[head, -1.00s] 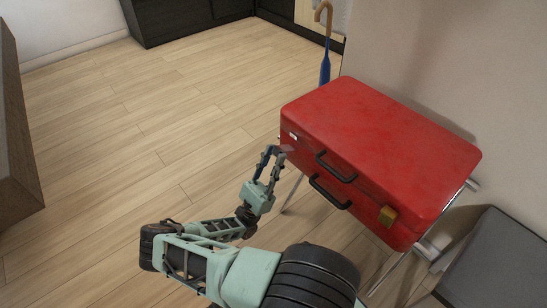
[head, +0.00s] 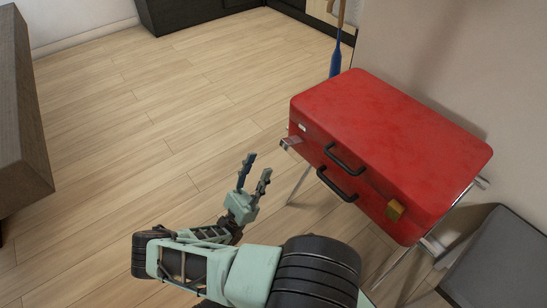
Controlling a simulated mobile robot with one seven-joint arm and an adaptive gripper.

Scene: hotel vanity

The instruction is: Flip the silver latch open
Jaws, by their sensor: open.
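A red suitcase (head: 385,140) lies on a metal stand, its lid down. The silver latch (head: 291,143) is at the left end of its front face. Its flap sticks outward from the case, with a small pale plate (head: 303,127) just above it on the lid edge. A gold latch (head: 395,211) sits at the right end of the front and lies against the case. My gripper (head: 258,165) is open and empty, to the left of and below the silver latch, apart from it. Its fingers point upward in the head view.
Two black handles (head: 343,157) are on the suitcase front between the latches. A blue umbrella (head: 336,55) stands behind the case by the wall. A grey bench (head: 503,262) is at the lower right. The wooden floor (head: 140,120) to the left is clear.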

